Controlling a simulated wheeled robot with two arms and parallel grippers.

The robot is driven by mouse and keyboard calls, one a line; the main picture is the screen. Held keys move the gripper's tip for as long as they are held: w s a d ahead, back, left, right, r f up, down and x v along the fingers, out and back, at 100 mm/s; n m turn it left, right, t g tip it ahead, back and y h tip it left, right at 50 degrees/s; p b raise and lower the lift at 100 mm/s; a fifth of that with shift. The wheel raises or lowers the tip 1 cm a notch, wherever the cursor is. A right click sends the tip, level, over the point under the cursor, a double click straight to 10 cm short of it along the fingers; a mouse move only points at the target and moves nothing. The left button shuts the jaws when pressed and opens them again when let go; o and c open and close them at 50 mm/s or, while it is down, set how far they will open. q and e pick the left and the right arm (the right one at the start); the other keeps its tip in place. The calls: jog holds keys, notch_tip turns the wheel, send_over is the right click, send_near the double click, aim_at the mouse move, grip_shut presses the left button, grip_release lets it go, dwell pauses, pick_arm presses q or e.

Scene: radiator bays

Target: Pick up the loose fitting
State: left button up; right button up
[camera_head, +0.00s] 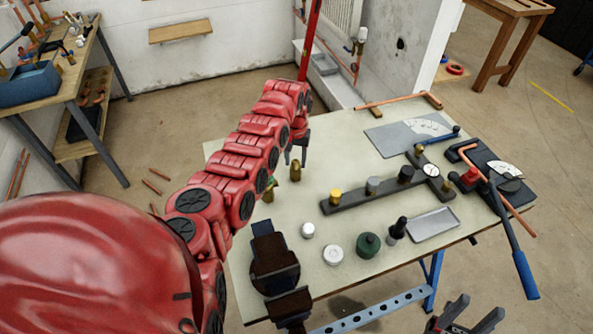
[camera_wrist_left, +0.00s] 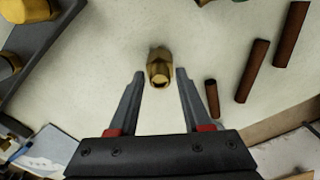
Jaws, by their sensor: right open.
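The loose brass fitting (camera_head: 295,171) stands on the pale workbench (camera_head: 330,270) near its far left part, just below my left gripper (camera_head: 301,140). In the left wrist view the fitting (camera_wrist_left: 160,66) shows between the tips of the two fingers of my left gripper (camera_wrist_left: 160,74). These fingers are apart, with a gap on both sides of the fitting. How far the tips are above the bench is hard to tell. My right gripper (camera_head: 465,318) is open and empty at the bottom right, beyond the front edge of the bench.
A dark manifold bar (camera_head: 390,188) with several caps and a gauge lies right of the fitting. A black vise (camera_head: 272,265), a green round part (camera_head: 368,245) and a grey tray (camera_head: 433,224) are nearer. Dark reddish rods (camera_wrist_left: 252,72) show right in the wrist view.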

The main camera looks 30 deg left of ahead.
pick_arm(q)
grip_shut()
jog(key=shift+r, duration=0.15)
jog(key=shift+r+p, duration=0.5)
jog(key=shift+r, duration=0.1)
jog(key=shift+r+p, duration=0.4)
jog(key=shift+r, duration=0.35)
jog(key=shift+r+p, duration=0.3)
jog(key=shift+r, duration=1.9)
jog(key=shift+w+d, duration=0.1)
